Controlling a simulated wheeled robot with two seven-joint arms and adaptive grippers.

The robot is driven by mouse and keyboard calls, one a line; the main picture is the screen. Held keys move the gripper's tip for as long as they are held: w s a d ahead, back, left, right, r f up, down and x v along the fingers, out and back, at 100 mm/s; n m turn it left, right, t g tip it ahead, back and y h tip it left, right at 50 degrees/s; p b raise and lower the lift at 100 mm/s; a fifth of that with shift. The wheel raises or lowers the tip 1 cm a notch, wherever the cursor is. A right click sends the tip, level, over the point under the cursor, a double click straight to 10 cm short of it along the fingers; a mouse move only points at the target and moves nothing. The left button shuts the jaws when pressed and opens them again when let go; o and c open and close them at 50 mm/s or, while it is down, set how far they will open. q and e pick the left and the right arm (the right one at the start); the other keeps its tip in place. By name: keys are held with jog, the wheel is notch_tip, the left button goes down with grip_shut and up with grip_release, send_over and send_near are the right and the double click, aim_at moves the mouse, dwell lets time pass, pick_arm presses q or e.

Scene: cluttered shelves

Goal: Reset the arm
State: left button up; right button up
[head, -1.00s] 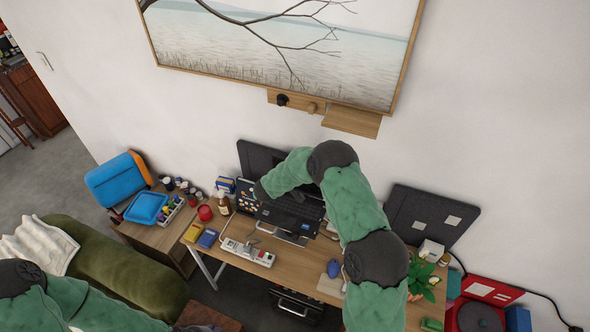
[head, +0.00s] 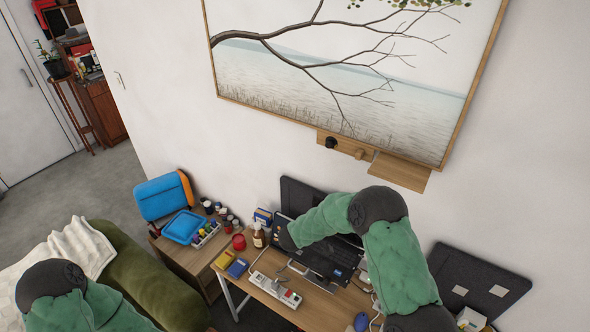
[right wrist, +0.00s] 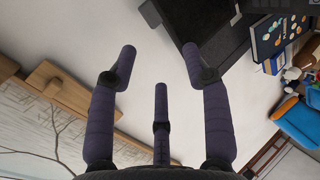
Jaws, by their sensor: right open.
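My right arm (head: 395,262) is green with dark joints. It reaches up from the lower right over the desk and bends left, its end in front of the laptop area. In the right wrist view my right gripper (right wrist: 160,62) has its dark purple fingers spread, with nothing between them. The pale wall lies behind the fingers. The fingers cannot be made out in the head view. My left arm (head: 75,300) shows only as a dark joint and green link at the lower left; its gripper is out of view.
The wooden desk (head: 308,305) holds a laptop (head: 325,262), a white power strip (head: 275,289), a bottle (head: 258,236) and a blue mouse (head: 361,321). A large framed picture (head: 340,85) with a wooden ledge (head: 399,172) hangs above. A green sofa (head: 150,275) stands at left.

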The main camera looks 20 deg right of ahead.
jog(key=s+a+f+m+y+b, duration=0.2)
jog(key=s+a+f+y+b, duration=0.3)
jog(key=f, duration=0.6)
jog(key=s+a+f+m+g+b, duration=0.1)
jog(key=s+a+f+b, duration=0.15)
jog(key=f+b, duration=0.65)
jog(key=s+a+f+m+y+b, duration=0.2)
jog(key=s+a+f+y+b, duration=0.15)
jog(key=f, duration=0.95)
jog(key=s+a+f+m+g+y+b, duration=0.2)
jog(key=s+f+b, duration=0.5)
jog(key=s, duration=0.4)
jog(key=s+a+f+m+g+y+b, duration=0.2)
jog(key=s+a+f+b, duration=0.4)
jog(key=s+f, duration=0.4)
jog(key=shift+s+a+f+m+g+b, duration=0.15)
jog(key=shift+s+a+m+g+b, duration=0.3)
jog(key=shift+s+m+g, duration=0.5)
jog(key=shift+s+a+y, duration=0.1)
jog(key=shift+y, duration=0.15)
